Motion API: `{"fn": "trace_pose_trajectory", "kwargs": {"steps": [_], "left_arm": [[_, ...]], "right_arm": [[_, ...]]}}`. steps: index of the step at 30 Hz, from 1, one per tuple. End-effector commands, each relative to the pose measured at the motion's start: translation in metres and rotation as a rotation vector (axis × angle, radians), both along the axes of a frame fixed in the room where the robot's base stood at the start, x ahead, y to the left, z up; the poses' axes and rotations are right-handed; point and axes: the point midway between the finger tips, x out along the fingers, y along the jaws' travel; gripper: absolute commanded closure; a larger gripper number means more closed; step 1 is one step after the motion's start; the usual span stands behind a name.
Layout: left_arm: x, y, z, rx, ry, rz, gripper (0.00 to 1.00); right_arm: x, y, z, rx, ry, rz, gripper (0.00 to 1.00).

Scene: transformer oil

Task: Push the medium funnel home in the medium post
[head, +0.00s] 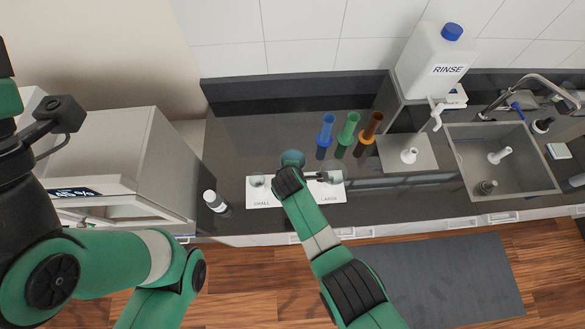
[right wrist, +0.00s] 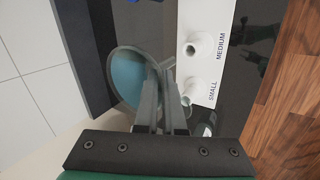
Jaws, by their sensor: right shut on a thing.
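A bluish, round-mouthed funnel (right wrist: 127,78) is in my right gripper (right wrist: 162,72), whose fingers are shut on its edge or stem; the exact grip is partly hidden. In the head view the funnel (head: 292,157) shows just beyond my right wrist, over the back edge of the white post board (head: 290,201). In the right wrist view the medium post (right wrist: 197,43) stands with an open top, apart from the funnel, and the small post (right wrist: 197,91) is closer to the fingers. In the head view my wrist hides the medium post. My left gripper is not in view.
Blue (head: 325,131), green (head: 348,129) and orange (head: 371,127) tall vessels stand behind the board. A small white bottle (head: 211,197) stands left of it. The RINSE jug (head: 432,62) and sink (head: 500,187) are to the right. The dark counter back left is clear.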

Motion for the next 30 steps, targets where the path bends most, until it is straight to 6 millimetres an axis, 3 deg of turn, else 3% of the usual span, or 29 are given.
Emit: {"fn": "trace_pose_trajectory", "kwargs": {"steps": [1,15,30], "left_arm": [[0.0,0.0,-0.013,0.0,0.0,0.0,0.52],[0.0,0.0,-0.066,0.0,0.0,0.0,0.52],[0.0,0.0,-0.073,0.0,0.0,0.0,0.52]], "right_arm": [[0.0,0.0,-0.013,0.0,0.0,0.0,1.0],[0.0,0.0,-0.066,0.0,-0.001,0.0,1.0],[0.0,0.0,-0.073,-0.001,-0.001,0.001,1.0]]}}
